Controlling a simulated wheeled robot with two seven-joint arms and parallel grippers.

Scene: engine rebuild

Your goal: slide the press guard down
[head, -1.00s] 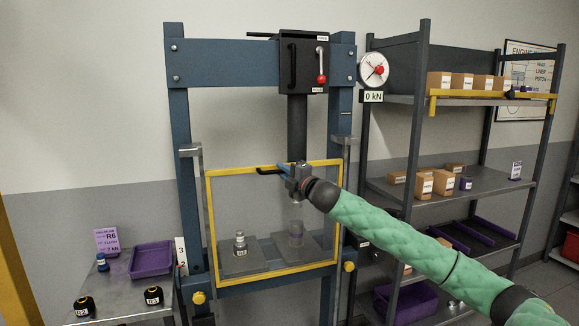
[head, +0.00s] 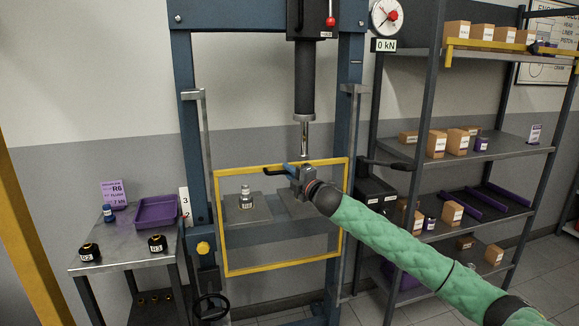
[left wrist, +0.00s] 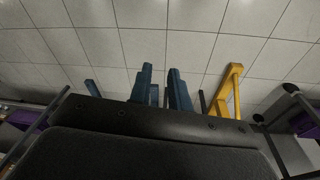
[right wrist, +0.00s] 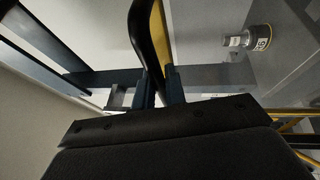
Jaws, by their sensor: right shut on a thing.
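The press guard is a clear panel in a yellow frame (head: 224,225), hanging upright across the front of the blue press (head: 184,120) in the head view. Its top edge is well below the tops of the grey side rails (head: 206,135). My right gripper (head: 290,170) is at the guard's top edge, shut on the black handle (head: 271,172). In the right wrist view the handle (right wrist: 148,40) runs between the fingers, alongside the yellow frame. My left gripper (left wrist: 160,78) shows only in the left wrist view, with empty space between its fingers.
A small labelled part (head: 245,198) stands on the press bed behind the panel. The press ram (head: 304,135) hangs above. A side table (head: 125,243) with a purple tray (head: 156,211) is at left. Shelving (head: 480,150) with boxes stands at right.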

